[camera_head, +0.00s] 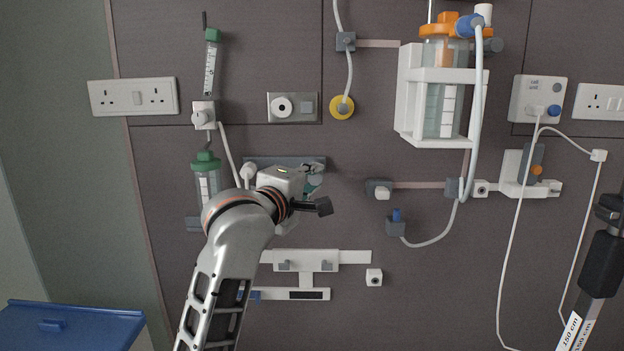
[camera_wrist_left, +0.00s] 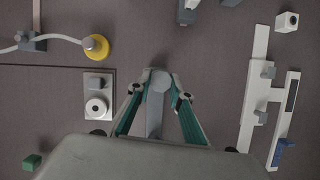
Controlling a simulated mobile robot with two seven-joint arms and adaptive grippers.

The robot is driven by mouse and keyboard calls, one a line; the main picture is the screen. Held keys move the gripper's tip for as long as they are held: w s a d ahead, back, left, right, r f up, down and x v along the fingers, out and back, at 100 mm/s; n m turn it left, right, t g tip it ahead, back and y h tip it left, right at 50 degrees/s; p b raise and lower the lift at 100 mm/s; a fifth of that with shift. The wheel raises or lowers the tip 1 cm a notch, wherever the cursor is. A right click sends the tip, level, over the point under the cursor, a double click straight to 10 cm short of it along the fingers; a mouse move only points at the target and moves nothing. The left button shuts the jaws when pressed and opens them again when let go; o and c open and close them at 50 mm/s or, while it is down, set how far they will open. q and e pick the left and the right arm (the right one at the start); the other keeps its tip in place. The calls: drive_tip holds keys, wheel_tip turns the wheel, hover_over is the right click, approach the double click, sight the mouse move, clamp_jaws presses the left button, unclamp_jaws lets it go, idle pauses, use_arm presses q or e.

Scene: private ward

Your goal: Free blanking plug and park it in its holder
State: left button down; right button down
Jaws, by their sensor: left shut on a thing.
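My left gripper (camera_head: 316,184) reaches to the wall panel from below left, over the grey-blue plate (camera_head: 257,161). A small white block with a dark round hole (camera_head: 374,277) is on the wall to the lower right. My right gripper is not in view.
A white rail with grey clips (camera_head: 306,260) is below my gripper. A socket plate (camera_head: 292,107) and a yellow round connector (camera_head: 342,107) are above. A green-capped flow bottle (camera_head: 206,180) stands close left of my wrist. A hose (camera_head: 437,235) hangs to the right.

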use_arm(q)
drive_tip(key=shift+w, duration=1.05)
idle(0.4)
drive_tip(key=shift+w, duration=0.8)
drive_tip(key=c, duration=1.8)
unclamp_jaws()
drive_tip(key=shift+s, duration=0.1)
drive_tip(key=shift+c, duration=0.2)
drive_tip(key=shift+o, duration=0.6)
